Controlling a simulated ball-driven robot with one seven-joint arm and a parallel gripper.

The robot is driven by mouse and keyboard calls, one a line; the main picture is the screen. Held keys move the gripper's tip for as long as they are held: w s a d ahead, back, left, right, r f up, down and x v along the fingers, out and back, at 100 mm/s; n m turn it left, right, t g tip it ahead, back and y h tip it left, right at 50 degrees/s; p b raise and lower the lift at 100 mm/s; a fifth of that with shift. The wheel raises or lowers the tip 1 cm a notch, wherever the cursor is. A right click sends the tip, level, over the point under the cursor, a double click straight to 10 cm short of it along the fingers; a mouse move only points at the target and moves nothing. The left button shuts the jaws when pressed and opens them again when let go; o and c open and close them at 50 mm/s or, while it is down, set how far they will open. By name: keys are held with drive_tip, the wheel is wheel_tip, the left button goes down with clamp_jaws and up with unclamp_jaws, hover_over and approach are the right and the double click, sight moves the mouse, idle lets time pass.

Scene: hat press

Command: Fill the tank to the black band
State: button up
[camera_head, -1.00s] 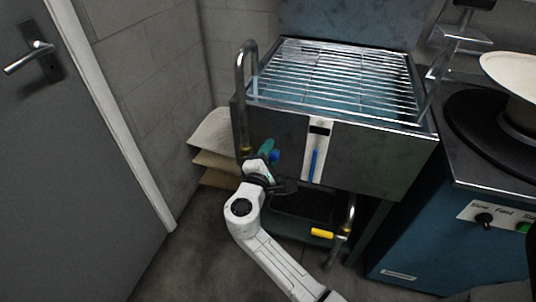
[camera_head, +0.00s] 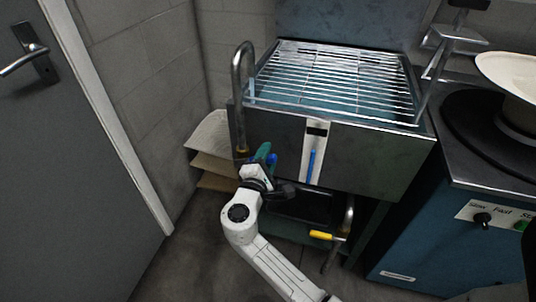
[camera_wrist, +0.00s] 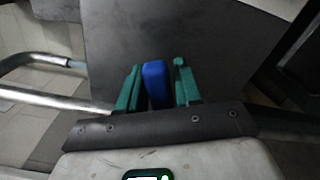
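The steel tank (camera_head: 375,158) stands under a wire grid. On its front, a white gauge strip (camera_head: 322,145) carries a black band (camera_head: 317,131) near the top and a blue column (camera_head: 312,163) whose top is below the band. A bent steel fill pipe (camera_head: 237,85) rises at the tank's left. My gripper (camera_head: 264,155) is at the tank's front left, beside the pipe. In the wrist view, its green fingers (camera_wrist: 158,88) are shut on the blue tap handle (camera_wrist: 156,84), one on each side. The tap's body is mostly hidden.
A yellow-handled drain tap (camera_head: 321,235) sits below the tank. Stacked brown and pale sheets (camera_head: 212,160) stand left of it. A blue machine (camera_head: 445,245) with knobs, bearing a pale hat (camera_head: 505,72), is at right. A grey door (camera_head: 60,180) is at left.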

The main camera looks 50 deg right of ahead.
drive_tip(key=v, duration=1)
drive_tip(key=shift+p, duration=0.4)
drive_tip(key=s+d+f+m+g+y, duration=0.4)
drive_tip(key=s+f+m+y, duration=0.2)
drive_tip(key=s+f, duration=0.3)
drive_tip(key=s+a+f+m+g+y, duration=0.1)
drive_tip(key=s+a+f+m+y, duration=0.3)
drive_tip(key=s+a+y, duration=0.75)
wheel_tip(320, 180, up, 15)
drive_tip(key=p, duration=1.5)
drive_tip(key=shift+f+n+h, duration=0.15)
drive_tip(key=shift+n+h, duration=0.2)
drive_tip(key=shift+n, duration=0.05)
idle(2.0)
